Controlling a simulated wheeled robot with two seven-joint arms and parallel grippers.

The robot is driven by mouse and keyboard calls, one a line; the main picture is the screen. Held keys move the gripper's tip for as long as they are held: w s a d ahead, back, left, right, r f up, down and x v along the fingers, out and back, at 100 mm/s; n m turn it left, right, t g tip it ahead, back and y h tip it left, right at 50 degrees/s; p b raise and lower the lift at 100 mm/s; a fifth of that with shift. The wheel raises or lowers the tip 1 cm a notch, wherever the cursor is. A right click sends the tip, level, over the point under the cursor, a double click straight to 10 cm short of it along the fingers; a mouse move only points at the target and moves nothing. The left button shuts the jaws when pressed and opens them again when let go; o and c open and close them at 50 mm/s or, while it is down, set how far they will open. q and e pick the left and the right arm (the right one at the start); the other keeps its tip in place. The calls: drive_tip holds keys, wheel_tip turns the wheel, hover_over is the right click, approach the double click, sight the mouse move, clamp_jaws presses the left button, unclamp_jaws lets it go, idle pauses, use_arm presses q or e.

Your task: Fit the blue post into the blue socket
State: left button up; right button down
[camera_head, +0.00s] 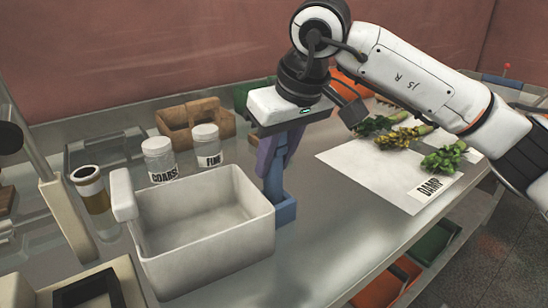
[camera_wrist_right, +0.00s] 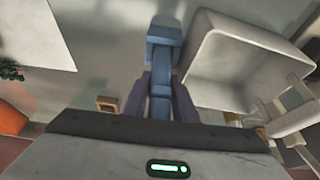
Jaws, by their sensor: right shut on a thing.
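My right gripper (camera_head: 274,166) reaches down from above, beside the right wall of the white bin. Its purple fingers are shut on the blue post (camera_head: 274,188), which stands about upright. The lower end of the post meets the blue socket (camera_head: 286,211), a small block on the table against the bin's right side. In the right wrist view the post (camera_wrist_right: 160,108) runs from between the fingers to the socket (camera_wrist_right: 165,35). I cannot tell how deep the post sits in it. My left gripper is not in view.
The white bin (camera_head: 215,261) stands close left of the socket. Jars marked COARSE (camera_head: 158,158) and FINE (camera_head: 206,142) stand behind it. A white sheet (camera_head: 355,168) with plant bunches and a DAMP label lies to the right. The table between socket and sheet is clear.

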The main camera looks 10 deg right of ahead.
drive_tip(key=c, duration=1.4)
unclamp_jaws()
drive_tip(key=shift+o, duration=0.2)
drive_tip(key=shift+r, duration=0.1)
